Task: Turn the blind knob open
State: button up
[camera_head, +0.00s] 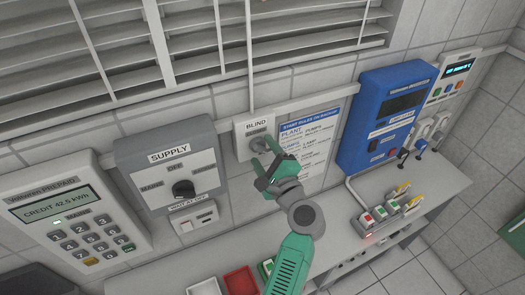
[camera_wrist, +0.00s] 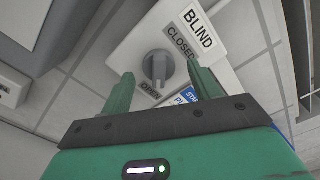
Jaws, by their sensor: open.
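The blind knob (camera_wrist: 158,65) is a round grey dial with a raised grip bar, on a white wall plate (camera_wrist: 122,52) labelled BLIND. CLOSED is printed near the BLIND label and OPEN at the opposite side of the knob. I cannot tell for sure which mark the knob points at. In the head view the plate (camera_head: 242,128) is on the tiled wall below the window. My green gripper (camera_wrist: 160,70) is open, its fingers on either side of the knob in the wrist view; contact cannot be told. It partly covers the knob in the head view (camera_head: 263,164).
A grey SUPPLY box (camera_head: 135,158) with a black knob is left of the plate. A printed rules sheet (camera_head: 318,125) and a blue unit (camera_head: 372,133) are to the right. Window blinds (camera_head: 200,50) hang above. A bench with trays (camera_head: 240,281) and switches is below.

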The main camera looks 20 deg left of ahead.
jog(key=v, duration=0.6)
jog(key=shift+s, duration=0.15)
jog(key=shift+d, duration=0.15)
jog(key=s+d+r+n+t+h+p, duration=0.1)
jog(key=s+d+r+n+t+h, duration=0.15)
jog(key=r, duration=0.65)
jog(key=s+d+r+n+t+h+p, duration=0.15)
jog(key=r+n, duration=0.25)
jog(key=r, duration=0.4)
jog(key=s+d+r+n+t+h+p, duration=0.1)
jog(key=d+r+n+t+h, duration=0.2)
jog(key=r, duration=0.6)
jog(key=s+d+r+n+t+h, duration=0.2)
jog(key=s+d+r+t+h, duration=0.1)
jog(key=s+r, duration=0.4)
jog(key=s+d+r+n+t+h+p, duration=0.1)
jog(key=s+d+r+n+t+h, duration=0.1)
jog(key=s+r, duration=0.6)
notch_tip(320, 180, up, 3)
jog(key=shift+s+d+f+n+t+h, duration=0.1)
jog(key=shift+s+d+n+t+h, duration=0.25)
jog(key=shift+d, duration=0.65)
jog(key=shift+w, duration=0.15)
